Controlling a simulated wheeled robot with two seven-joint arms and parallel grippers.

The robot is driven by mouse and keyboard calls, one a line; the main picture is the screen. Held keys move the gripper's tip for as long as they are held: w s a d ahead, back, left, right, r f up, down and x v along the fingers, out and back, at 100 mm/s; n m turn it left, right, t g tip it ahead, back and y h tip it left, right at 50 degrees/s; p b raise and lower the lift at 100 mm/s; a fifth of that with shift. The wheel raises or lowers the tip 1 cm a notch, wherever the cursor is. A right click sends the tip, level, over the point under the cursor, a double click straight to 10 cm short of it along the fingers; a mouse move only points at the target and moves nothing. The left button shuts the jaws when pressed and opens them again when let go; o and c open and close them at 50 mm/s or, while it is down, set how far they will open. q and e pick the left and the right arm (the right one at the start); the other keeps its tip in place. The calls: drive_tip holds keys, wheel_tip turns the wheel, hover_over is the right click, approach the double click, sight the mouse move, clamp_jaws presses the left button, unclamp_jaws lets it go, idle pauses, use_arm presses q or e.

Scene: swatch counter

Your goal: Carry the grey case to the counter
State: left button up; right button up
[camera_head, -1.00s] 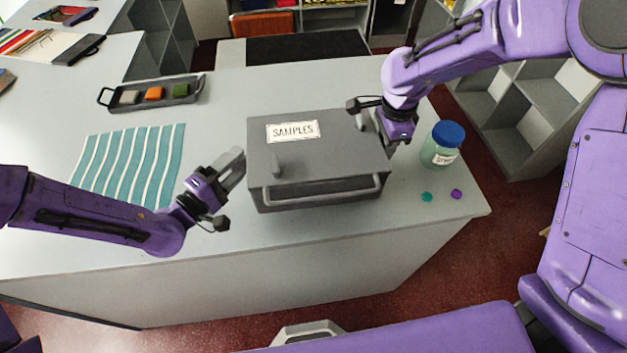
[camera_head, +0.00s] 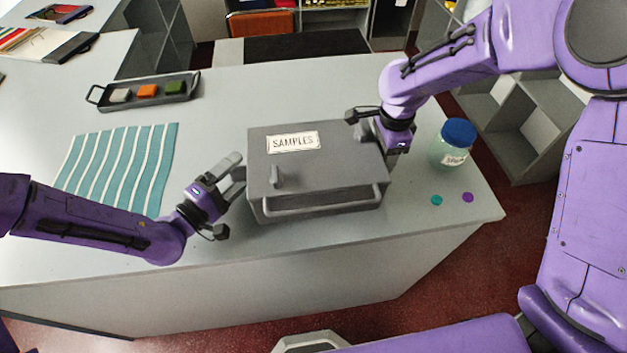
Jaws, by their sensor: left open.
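The grey case (camera_head: 318,168) sits on the pale counter (camera_head: 225,115). It has a white "SAMPLES" label on its lid and a bar handle along its front. My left gripper (camera_head: 236,174) is open at the case's left side, its fingers close to the wall. I cannot tell whether they touch it. My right gripper (camera_head: 376,130) is at the case's right side, by the back right corner. Its fingers are partly hidden, so its grip does not show.
A jar with a blue lid (camera_head: 453,145) stands right of the case, with a teal disc (camera_head: 436,200) and a purple disc (camera_head: 467,197) before it. A striped cloth (camera_head: 118,168) and a dark tray (camera_head: 182,99) of coloured blocks lie left. Shelves (camera_head: 520,125) stand behind right.

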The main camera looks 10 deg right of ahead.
use_arm(q)
drive_tip(key=v, duration=1.1)
drive_tip(key=shift+s+a, duration=0.1)
drive_tip(key=shift+a, duration=0.15)
use_arm(e)
drive_tip(key=shift+s+a+r, duration=0.1)
use_arm(q)
drive_tip(key=shift+s+a, duration=0.1)
drive_tip(key=shift+s, duration=0.05)
use_arm(e)
drive_tip(key=shift+r, duration=0.1)
wheel_tip(320, 180, up, 11)
drive_tip(key=shift+r, duration=0.4)
